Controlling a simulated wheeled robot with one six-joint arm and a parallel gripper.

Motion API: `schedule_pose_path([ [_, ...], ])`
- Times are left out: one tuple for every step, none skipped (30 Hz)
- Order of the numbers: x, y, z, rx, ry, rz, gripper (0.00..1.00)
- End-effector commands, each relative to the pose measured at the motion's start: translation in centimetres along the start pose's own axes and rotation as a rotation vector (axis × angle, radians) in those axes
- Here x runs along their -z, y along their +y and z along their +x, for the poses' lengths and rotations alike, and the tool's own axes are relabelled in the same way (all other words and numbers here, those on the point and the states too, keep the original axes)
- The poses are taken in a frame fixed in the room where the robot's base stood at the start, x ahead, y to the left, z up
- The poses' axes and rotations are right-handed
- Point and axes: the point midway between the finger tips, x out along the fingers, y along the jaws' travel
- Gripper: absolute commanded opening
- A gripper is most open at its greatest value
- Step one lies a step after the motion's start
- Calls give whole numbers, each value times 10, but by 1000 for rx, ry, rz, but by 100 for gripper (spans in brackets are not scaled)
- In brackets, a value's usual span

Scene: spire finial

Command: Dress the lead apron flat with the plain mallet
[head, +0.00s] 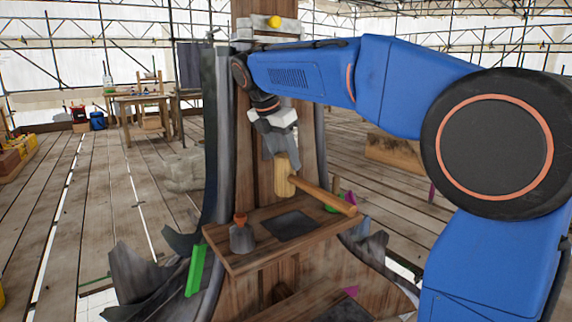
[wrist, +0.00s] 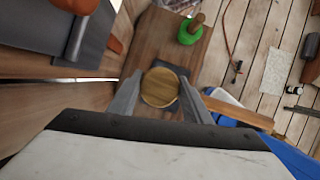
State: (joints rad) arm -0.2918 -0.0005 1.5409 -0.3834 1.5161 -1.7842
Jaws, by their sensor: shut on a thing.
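My gripper (head: 282,152) is shut on the head of the wooden mallet (head: 284,178), holding it above a small wooden shelf. The mallet's handle slants down to the right. In the wrist view my gripper (wrist: 159,94) has a jaw on each side of the round mallet head (wrist: 159,86), with the handle (wrist: 238,112) to the right. Dark grey lead (head: 145,275) spreads in bent, ragged pieces around the foot of the timber spire. I cannot tell which part is the apron; some of it is hidden behind the shelf and my arm.
The wooden shelf (head: 225,258) bears a dark square pad (head: 289,226) and a grey tool with an orange top (head: 241,236). A green tool (wrist: 190,32) stands at the shelf's edge. A green strip (head: 196,270) leans below left. A worktable (head: 140,99) stands behind; open floor lies left.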

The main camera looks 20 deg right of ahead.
Motion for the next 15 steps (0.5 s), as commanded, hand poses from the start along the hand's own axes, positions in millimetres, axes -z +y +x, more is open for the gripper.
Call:
schedule_pose_path([
  [0, 0, 0, -1, 0, 0, 18],
  [1, 0, 1, 0, 0, 0, 18],
  [2, 0, 3, -1, 0, -1, 18],
  [2, 0, 5, 0, 0, -1, 18],
  [3, 0, 8, 0, 0, -1, 18],
  [5, 0, 11, 1, 0, -1, 18],
  [6, 0, 14, 1, 0, -2, 18],
  [7, 0, 17, 1, 0, -2, 18],
  [9, 0, 21, 1, 0, -2, 18],
  [10, 0, 25, 0, 0, -2, 18],
  [12, 0, 28, 1, 0, -1, 18],
  [13, 0, 32, 1, 0, -1, 18],
  [15, 0, 35, 1, 0, -1, 18],
  [16, 0, 38, 0, 0, -1, 18],
  [18, 0, 42, 0, 0, -1, 18],
])
